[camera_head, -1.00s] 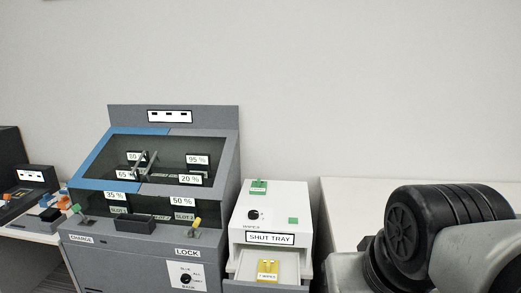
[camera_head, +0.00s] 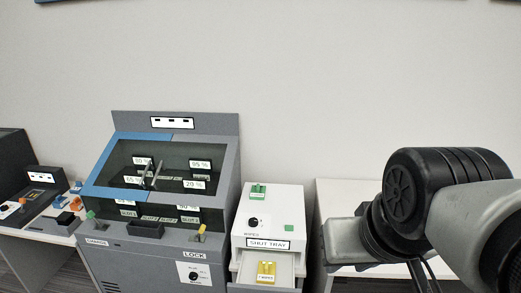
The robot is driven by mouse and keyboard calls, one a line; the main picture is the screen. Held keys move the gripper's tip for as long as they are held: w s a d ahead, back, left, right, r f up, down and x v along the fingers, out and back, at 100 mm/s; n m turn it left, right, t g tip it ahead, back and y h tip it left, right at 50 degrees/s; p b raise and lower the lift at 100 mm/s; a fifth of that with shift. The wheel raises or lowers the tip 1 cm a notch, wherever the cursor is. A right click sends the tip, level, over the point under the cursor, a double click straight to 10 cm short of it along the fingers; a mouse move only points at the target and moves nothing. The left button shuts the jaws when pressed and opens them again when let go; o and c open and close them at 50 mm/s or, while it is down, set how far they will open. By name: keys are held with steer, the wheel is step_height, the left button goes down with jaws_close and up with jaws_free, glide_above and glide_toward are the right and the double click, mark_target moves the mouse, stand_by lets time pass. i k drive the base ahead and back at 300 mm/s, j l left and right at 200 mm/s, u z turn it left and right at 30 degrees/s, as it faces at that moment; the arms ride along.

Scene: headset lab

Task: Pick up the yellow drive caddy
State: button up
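A small yellow block, which looks like the yellow drive caddy (camera_head: 266,268), sits in the open pull-out tray (camera_head: 247,273) of the white unit (camera_head: 257,215). A small label is on its front. The tray stands below the "SHUT TRAY" label. My arm shows at the right side of the view, apart from the tray and the caddy. My gripper is not visible in this view, so whether it is open or shut does not show.
A grey cabinet (camera_head: 174,122) with a dark sloped window, handles and percentage labels stands left of the white unit. A yellow lever (camera_head: 202,230) is on its front. A side table (camera_head: 52,234) with small devices is at far left. A white surface lies behind my arm.

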mark_target(266, 269)
steer(key=i+j+z, duration=0.25)
steer(key=j+z, duration=0.25)
steer(key=i+j+z, duration=0.2)
steer(key=j, duration=0.25)
